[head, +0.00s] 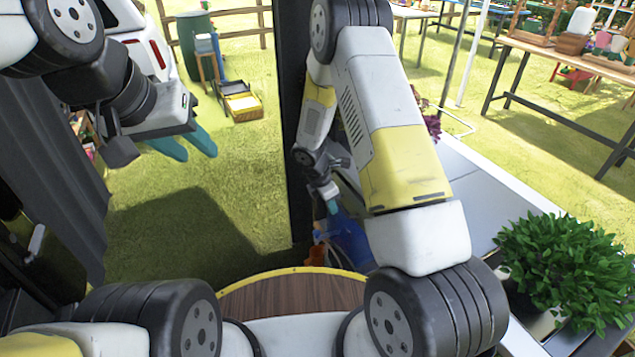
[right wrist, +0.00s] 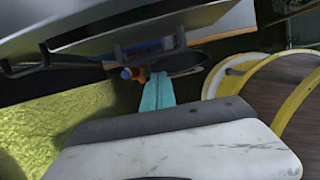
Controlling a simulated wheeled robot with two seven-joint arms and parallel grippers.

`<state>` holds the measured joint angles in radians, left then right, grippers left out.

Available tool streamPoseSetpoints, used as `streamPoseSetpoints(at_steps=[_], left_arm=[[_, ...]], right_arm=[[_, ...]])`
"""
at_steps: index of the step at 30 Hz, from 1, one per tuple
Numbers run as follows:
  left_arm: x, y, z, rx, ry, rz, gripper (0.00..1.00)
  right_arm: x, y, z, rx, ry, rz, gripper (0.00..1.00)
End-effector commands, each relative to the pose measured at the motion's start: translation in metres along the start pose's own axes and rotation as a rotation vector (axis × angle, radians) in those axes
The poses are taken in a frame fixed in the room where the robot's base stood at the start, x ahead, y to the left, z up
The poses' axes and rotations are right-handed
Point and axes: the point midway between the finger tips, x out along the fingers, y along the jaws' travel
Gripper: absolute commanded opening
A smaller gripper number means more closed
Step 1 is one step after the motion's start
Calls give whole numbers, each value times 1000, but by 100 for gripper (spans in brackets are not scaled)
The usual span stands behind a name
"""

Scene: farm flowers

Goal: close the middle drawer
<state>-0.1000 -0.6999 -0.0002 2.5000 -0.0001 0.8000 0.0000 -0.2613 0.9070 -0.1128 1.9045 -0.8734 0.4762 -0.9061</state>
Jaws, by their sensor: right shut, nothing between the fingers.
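I cannot make out the middle drawer for certain in either view. In the right wrist view, a dark panel with a thin handle-like bar (right wrist: 45,55) runs along the upper left, under a grey surface; whether it is a drawer front is unclear. My right gripper (head: 328,192) is low at the picture's centre, beside the grey-topped table. Its teal fingers (right wrist: 158,92) are together and empty, just below the dark panel's edge in the right wrist view; contact cannot be told. My left gripper (head: 190,148) hangs over the grass at the left, with its teal fingers apart and empty.
A blue object (head: 347,240) and an orange object (head: 317,254) are low beside my right gripper. A leafy plant (head: 560,265) stands on the grey-topped table (head: 470,190) at the right. A dark post (head: 291,110) rises at the centre. Open grass lies left of it.

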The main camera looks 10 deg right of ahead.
Motion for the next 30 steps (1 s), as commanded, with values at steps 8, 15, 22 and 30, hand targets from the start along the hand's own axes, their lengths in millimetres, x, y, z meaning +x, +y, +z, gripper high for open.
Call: streamPoseSetpoints(at_steps=[8, 15, 22, 30], left_arm=[[0, 0, 0, 0, 0, 0, 36], [0, 0, 0, 0, 0, 0, 36], [0, 0, 0, 0, 0, 0, 36], [0, 0, 0, 0, 0, 0, 36]], right_arm=[[8, 1, 14, -2, 1, 1, 0], [8, 0, 14, -2, 1, 1, 0], [13, 1, 32, 2, 1, 0, 0], [22, 1, 60, -2, 0, 1, 0]])
